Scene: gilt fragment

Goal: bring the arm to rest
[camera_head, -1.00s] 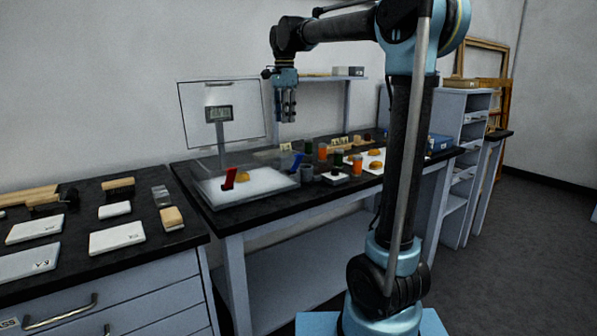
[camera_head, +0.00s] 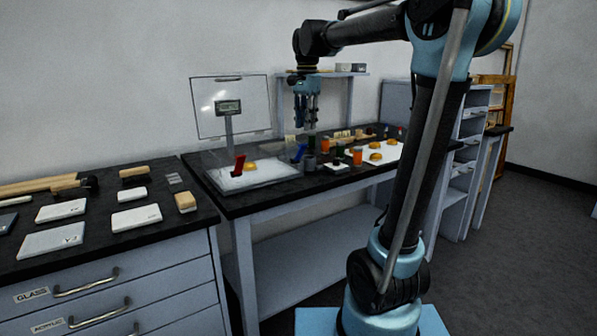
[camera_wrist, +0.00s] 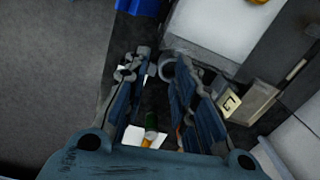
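My gripper (camera_head: 312,124) hangs pointing down above the black-topped bench (camera_head: 245,205), over the group of small jars. In the wrist view the two fingers of my gripper (camera_wrist: 163,66) stand apart with nothing held between them. Through the gap I see a grey cup (camera_wrist: 167,69), a dark green jar (camera_wrist: 151,121) and an orange jar (camera_wrist: 149,141) below. My arm is raised and reaches left over the bench from the column. How far the fingertips are above the jars is hard to tell.
A shelf (camera_head: 340,74) is behind my gripper. A drawer bench (camera_head: 180,270) is at left.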

